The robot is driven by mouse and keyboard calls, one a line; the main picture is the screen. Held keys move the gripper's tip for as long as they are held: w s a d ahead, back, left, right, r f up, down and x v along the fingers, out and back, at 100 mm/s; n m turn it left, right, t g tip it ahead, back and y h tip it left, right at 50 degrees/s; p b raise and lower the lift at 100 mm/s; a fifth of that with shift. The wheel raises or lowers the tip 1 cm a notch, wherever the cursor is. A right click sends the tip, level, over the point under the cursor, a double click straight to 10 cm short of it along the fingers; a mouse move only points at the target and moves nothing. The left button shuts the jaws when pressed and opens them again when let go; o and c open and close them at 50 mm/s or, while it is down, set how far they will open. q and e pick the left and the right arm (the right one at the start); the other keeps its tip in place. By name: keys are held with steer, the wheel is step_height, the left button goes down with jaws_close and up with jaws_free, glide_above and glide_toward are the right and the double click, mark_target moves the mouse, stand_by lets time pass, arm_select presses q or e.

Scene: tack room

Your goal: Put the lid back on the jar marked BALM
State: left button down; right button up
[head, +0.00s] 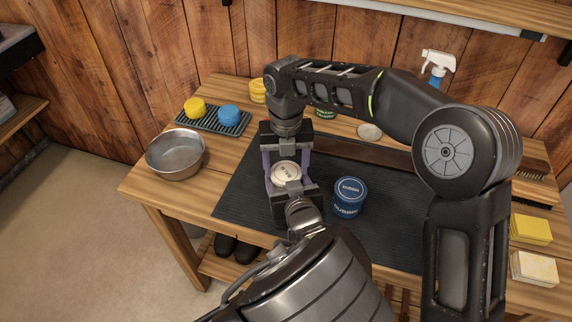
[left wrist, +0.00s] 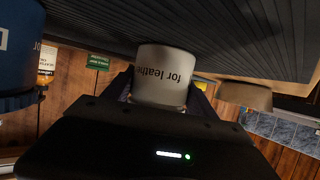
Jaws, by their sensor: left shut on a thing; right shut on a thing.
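The cream jar (left wrist: 165,75) stands on the dark mat, reading "for leather" upside down in the left wrist view. My left gripper (head: 293,188) reaches in from the bottom of the head view and is shut around this jar. A round cream lid (head: 286,172) with dark lettering, seemingly BALM, shows between the grippers, at the jar's top. My right gripper (head: 286,163), purple-fingered, comes from above and is shut on the lid. The lid's seam with the jar is hidden, so I cannot tell whether it is seated or just above.
A blue jar (head: 349,198) stands close to the right on the dark mat (head: 390,220). A pale disc (head: 369,131) lies behind. A metal bowl (head: 175,154) and a sponge tray (head: 240,127) are at left. Yellow blocks (head: 531,229) and a spray bottle (head: 437,68) are at right.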

steer(key=o, duration=1.5)
steer(key=shift+r, duration=0.15)
steer(key=shift+r, duration=2.15)
steer(key=shift+r, duration=1.75)
steer(key=shift+c, duration=0.2)
steer(key=shift+f, duration=4.05)
steer(key=shift+c, duration=0.4)
